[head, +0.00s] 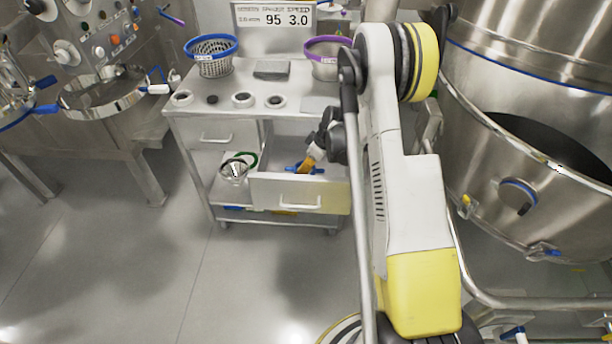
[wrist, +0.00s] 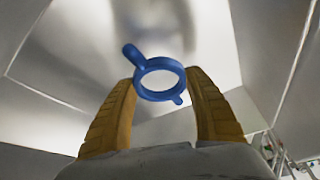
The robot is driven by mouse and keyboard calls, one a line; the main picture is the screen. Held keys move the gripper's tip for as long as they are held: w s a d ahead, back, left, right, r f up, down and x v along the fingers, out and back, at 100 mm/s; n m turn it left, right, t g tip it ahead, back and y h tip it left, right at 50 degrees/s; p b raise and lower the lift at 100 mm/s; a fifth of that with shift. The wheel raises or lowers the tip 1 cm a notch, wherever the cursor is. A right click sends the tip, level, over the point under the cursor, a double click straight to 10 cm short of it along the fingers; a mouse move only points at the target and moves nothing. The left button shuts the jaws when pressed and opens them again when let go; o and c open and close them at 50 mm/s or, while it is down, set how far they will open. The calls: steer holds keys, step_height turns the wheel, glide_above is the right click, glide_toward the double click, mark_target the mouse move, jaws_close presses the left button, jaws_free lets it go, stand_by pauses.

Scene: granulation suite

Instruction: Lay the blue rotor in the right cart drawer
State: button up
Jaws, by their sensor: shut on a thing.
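The blue rotor (wrist: 158,95) is a ring with short arms sticking out. In the wrist view it sits between the two yellow fingers of my gripper (wrist: 160,88), which is shut on it. In the head view my gripper (head: 309,163) reaches down into the open right cart drawer (head: 276,194), with a bit of the blue rotor (head: 318,171) showing beside the fingers. Pale metal walls and floor of the drawer (wrist: 50,75) surround the rotor in the wrist view. I cannot tell whether the rotor touches the drawer floor.
The cart top (head: 215,115) holds a blue-rimmed basket (head: 213,65), a purple-rimmed vessel (head: 325,68) and several small round parts. The left drawer (head: 218,137) is shut. A large steel vessel (head: 470,140) stands close on the right.

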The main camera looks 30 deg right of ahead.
steer(key=shift+f, duration=1.1)
steer(key=shift+f+b, duration=0.2)
steer(key=shift+b, duration=0.1)
steer(key=o, duration=1.4)
